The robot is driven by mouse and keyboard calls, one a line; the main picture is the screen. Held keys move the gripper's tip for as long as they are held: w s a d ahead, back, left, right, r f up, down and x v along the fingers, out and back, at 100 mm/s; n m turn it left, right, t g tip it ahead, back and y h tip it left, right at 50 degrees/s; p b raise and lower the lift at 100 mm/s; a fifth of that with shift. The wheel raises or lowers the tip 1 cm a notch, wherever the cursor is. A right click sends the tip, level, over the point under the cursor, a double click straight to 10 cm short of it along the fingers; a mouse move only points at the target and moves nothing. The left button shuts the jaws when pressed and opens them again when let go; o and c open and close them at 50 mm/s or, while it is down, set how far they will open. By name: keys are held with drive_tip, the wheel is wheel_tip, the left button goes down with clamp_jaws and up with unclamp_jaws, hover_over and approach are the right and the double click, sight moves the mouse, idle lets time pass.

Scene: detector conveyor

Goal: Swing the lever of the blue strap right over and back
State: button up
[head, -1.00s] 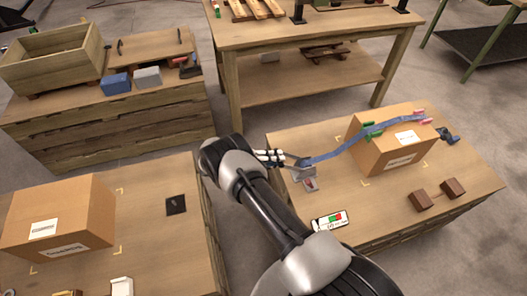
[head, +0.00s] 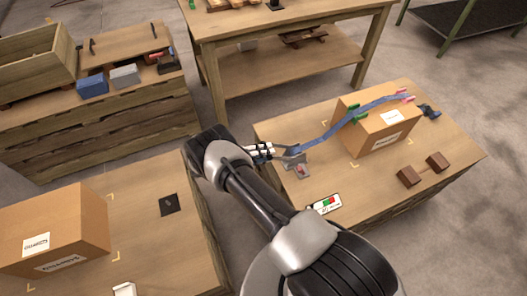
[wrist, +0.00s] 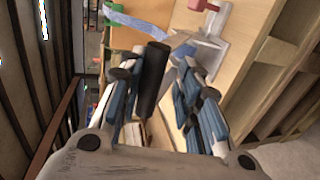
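The blue strap (head: 335,130) runs over the cardboard box (head: 385,130) on the right table, and its blue band also shows in the wrist view (wrist: 135,22). The strap's lever has a black grip (wrist: 153,78) and joins a metal buckle (wrist: 205,42) at the strap's left end. My gripper (head: 272,152) is at that left end, beside the table's left edge. In the wrist view my gripper (wrist: 155,82) is open, with the black grip between its fingers, close to the left one and apart from the right one. Whether it touches the left finger is unclear.
A red-and-green marked card (head: 325,204) and a pair of brown blocks (head: 423,170) lie on the right table. Green corner pieces (head: 353,113) sit under the strap. Another cardboard box (head: 60,228) stands on the left table. A wooden crate (head: 35,60) is behind.

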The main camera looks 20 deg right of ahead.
drive_tip(key=shift+o, duration=1.1)
drive_tip(key=shift+w+a, duration=0.1)
drive_tip(key=v, duration=1.2)
drive_tip(key=shift+c, duration=0.4)
